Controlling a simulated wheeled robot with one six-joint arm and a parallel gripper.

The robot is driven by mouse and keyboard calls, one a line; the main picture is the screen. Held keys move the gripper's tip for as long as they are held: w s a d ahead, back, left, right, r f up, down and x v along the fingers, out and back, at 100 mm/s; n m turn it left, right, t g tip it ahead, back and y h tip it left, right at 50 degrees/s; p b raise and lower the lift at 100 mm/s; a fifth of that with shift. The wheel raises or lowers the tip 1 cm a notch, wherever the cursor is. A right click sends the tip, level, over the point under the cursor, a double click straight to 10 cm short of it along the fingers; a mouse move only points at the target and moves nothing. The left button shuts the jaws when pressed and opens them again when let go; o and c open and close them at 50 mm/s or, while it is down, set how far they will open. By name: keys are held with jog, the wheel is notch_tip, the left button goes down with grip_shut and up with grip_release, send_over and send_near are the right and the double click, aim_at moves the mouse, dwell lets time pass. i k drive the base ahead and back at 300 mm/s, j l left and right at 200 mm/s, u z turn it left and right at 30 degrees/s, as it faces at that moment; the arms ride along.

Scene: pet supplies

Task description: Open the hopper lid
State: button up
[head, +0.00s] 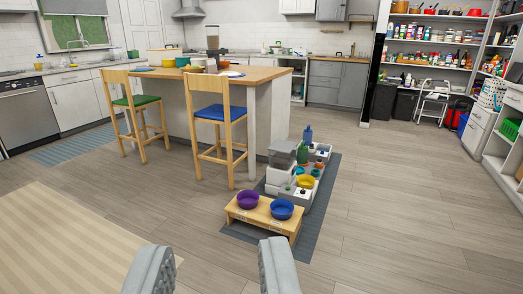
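A pet feeder (278,172) stands on the floor at the near end of the kitchen island. It has a white body and a grey hopper (283,152) on top. The hopper is small at this distance, and I cannot make out its lid or tell whether it is open. My gripper (212,262) shows at the bottom of the head view with its two grey fingers wide apart and nothing between them. It is well short of the feeder and touches nothing.
A low wooden stand (262,217) with a purple bowl (248,200) and a blue bowl (282,209) is in front of the feeder. Bottles and small bowls crowd behind, on a dark mat (322,210). The island (262,110) and stools are left; floor is clear right.

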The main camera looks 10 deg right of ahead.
aim_at(283, 146)
jog(key=i+l+z, duration=0.3)
jog(key=i, duration=0.25)
jog(key=i+l+z, duration=0.15)
jog(key=i+z, duration=0.15)
jog(key=i, duration=0.25)
jog(key=i+z, duration=0.25)
jog(key=i, duration=0.3)
jog(key=i+l+u, duration=0.2)
jog(key=i+u, duration=0.25)
jog(key=i, duration=0.25)
jog(key=i+l+u, duration=0.45)
jog(key=i, duration=0.25)
jog(key=i+l+u, duration=0.45)
jog(key=i+l, duration=0.15)
jog(key=l, duration=0.1)
